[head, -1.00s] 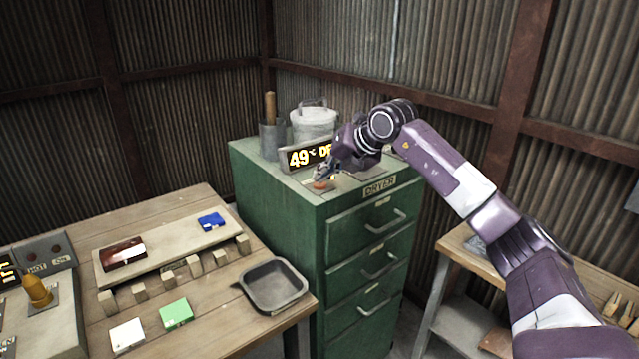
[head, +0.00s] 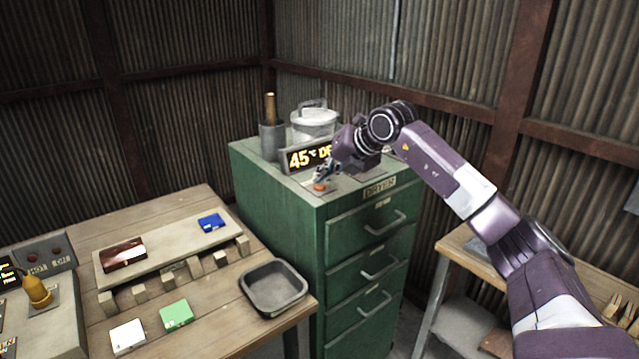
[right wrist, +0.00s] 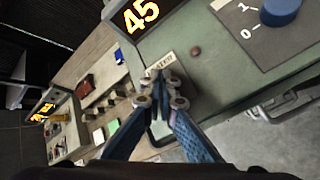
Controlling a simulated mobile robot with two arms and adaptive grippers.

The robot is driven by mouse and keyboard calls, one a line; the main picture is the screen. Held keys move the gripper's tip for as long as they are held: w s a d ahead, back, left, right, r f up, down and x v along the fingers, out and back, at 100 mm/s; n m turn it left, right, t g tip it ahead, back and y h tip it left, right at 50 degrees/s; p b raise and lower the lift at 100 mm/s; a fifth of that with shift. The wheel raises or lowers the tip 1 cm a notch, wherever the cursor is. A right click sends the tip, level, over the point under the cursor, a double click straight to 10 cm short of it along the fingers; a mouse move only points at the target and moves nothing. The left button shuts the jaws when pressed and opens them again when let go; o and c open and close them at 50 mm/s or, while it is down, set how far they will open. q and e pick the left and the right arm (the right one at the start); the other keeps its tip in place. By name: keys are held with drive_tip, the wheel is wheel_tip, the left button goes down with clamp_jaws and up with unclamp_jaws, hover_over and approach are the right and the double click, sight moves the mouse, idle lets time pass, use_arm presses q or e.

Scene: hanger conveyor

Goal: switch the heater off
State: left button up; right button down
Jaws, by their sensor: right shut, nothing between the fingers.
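The green dryer cabinet (head: 270,185) stands in the corner with a lit display (head: 308,157) reading 45 °C on top. It also shows in the right wrist view (right wrist: 138,14). A small orange-red button (head: 320,187) sits on a plate at the front of the cabinet top. My right gripper (head: 323,175) is shut and empty, just above this button; I cannot tell if it touches. In the right wrist view the closed fingertips (right wrist: 160,84) partly cover a label (right wrist: 161,64) ending in "ATER". My left gripper is out of view.
A blue knob (right wrist: 281,10) marked 0 and 1 is on the cabinet top. A metal pot (head: 313,124) and a cup (head: 271,142) stand behind the display. The wooden table (head: 215,336) at left holds a grey tray (head: 272,311), coloured blocks and a control box (head: 62,318).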

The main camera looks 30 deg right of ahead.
sight(322, 186)
drive_tip(key=shift+r, duration=0.1)
wheel_tip(322, 186, up, 6)
drive_tip(key=p, duration=0.5)
idle(0.4)
